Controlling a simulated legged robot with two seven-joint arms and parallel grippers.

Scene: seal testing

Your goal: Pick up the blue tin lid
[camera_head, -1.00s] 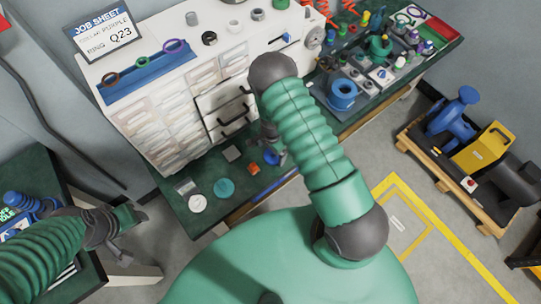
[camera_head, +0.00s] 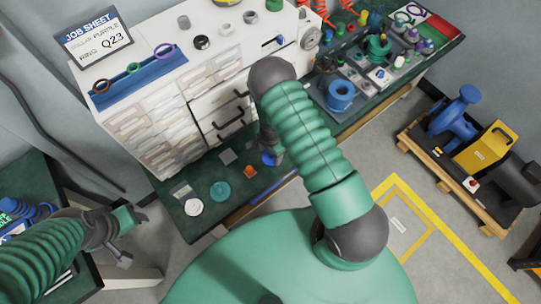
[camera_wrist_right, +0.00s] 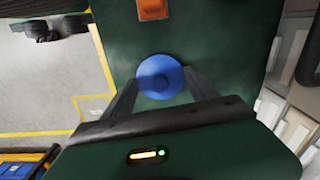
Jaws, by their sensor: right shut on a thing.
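The blue tin lid (camera_wrist_right: 160,76) is round, with a raised centre, and sits between the two fingers of my right gripper (camera_wrist_right: 160,84) in the right wrist view. The fingers press on its left and right sides. In the head view the lid (camera_head: 269,159) shows as a small blue patch at the bench's front part, below my right gripper (camera_head: 268,150), which the arm partly covers. I cannot tell whether the lid is clear of the bench top.
The green bench (camera_head: 200,227) also bears a teal disc (camera_head: 220,191), a white disc (camera_head: 194,207), a grey square (camera_head: 228,156) and an orange block (camera_head: 250,171). A white drawer cabinet (camera_head: 160,120) stands behind. A loaded pallet (camera_head: 455,190) is on the floor at the right.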

